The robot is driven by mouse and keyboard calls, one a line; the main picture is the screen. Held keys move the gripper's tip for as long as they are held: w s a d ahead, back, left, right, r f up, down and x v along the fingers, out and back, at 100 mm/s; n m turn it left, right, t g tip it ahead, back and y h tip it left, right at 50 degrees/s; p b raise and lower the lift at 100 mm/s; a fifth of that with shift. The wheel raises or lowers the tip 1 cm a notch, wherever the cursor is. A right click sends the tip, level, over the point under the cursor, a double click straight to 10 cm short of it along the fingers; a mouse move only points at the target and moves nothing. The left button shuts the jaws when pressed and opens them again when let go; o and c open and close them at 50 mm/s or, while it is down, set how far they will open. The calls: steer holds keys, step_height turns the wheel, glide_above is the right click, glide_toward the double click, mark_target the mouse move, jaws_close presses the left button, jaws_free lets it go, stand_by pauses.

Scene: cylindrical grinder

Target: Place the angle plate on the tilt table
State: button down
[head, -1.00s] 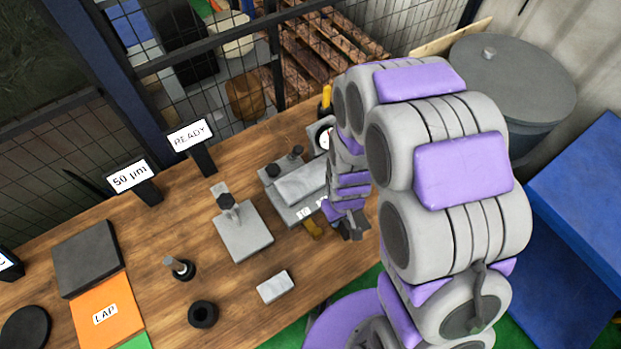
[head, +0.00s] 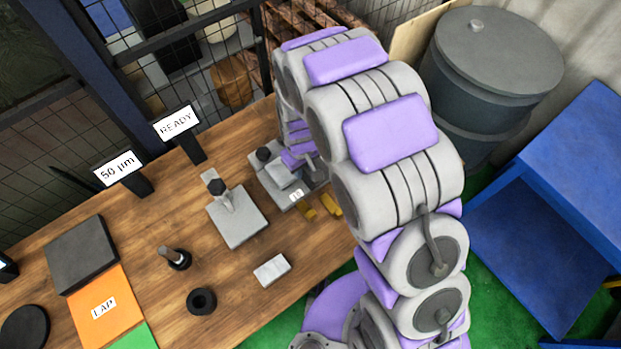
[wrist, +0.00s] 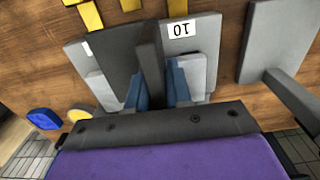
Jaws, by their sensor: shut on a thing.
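The dark grey angle plate (wrist: 112,62) shows in the wrist view, with its upright web between the blue fingers of my gripper (wrist: 158,78). My gripper is shut on that web. The tilt table (wrist: 205,47), a lighter grey plate marked 10, lies under and around the angle plate. I cannot tell whether the two touch. In the head view the tilt table (head: 268,188) stands on the wooden bench, with a light block and a dark knob on it. My arm covers its right part and hides my gripper and most of the angle plate there.
A grey plate with a knobbed post (head: 238,218) stands just left of the tilt table. Yellow blocks (head: 322,208) lie in front of it. A light block (head: 272,269), a black ring (head: 201,301) and a small post (head: 175,258) stand nearer. A mesh fence (head: 180,85) closes the back.

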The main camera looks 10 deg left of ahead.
steer(key=shift+w+a+b, duration=0.15)
steer(key=shift+w+a, duration=0.9)
steer(key=shift+a, duration=0.2)
steer(key=shift+w+a+b, duration=0.15)
steer(key=shift+w+a, duration=0.9)
steer(key=shift+a, duration=0.2)
steer(key=shift+s+f, duration=0.1)
steer(key=shift+f, duration=0.65)
steer(key=c, duration=1)
jaws_free()
steer(key=shift+d, duration=0.1)
steer(key=shift+c, duration=0.2)
